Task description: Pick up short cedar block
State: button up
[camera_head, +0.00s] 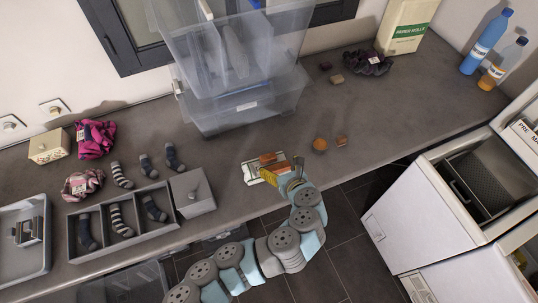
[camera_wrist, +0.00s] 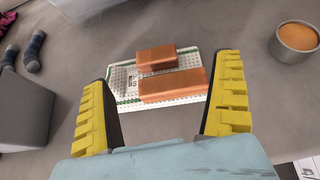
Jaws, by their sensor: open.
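Two reddish-brown blocks lie side by side on a white dotted card (camera_wrist: 122,85) on the counter. The shorter one, which I take as the short cedar block (camera_wrist: 157,57), is farther from my gripper in the wrist view; it also shows in the head view (camera_head: 267,157). The longer block (camera_wrist: 173,86) lies nearer. My gripper (camera_wrist: 168,72) is open and empty, its yellow fingers to the left and right of the blocks with gaps on both sides. In the head view my gripper (camera_head: 283,171) partly covers the card.
A round tin with orange contents (camera_wrist: 297,38) stands right of the card, with a small block (camera_head: 341,141) beside it. A grey box (camera_head: 193,194) and sock tray (camera_head: 122,226) stand left. Clear bins (camera_head: 245,103) stand behind. The counter's front edge is near.

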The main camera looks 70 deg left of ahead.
jog(key=v, duration=0.5)
jog(key=shift+d+r, duration=0.2)
jog(key=shift+r, duration=0.05)
jog(key=shift+p+v, duration=0.35)
jog(key=shift+v, duration=0.55)
jog(key=shift+f, duration=0.1)
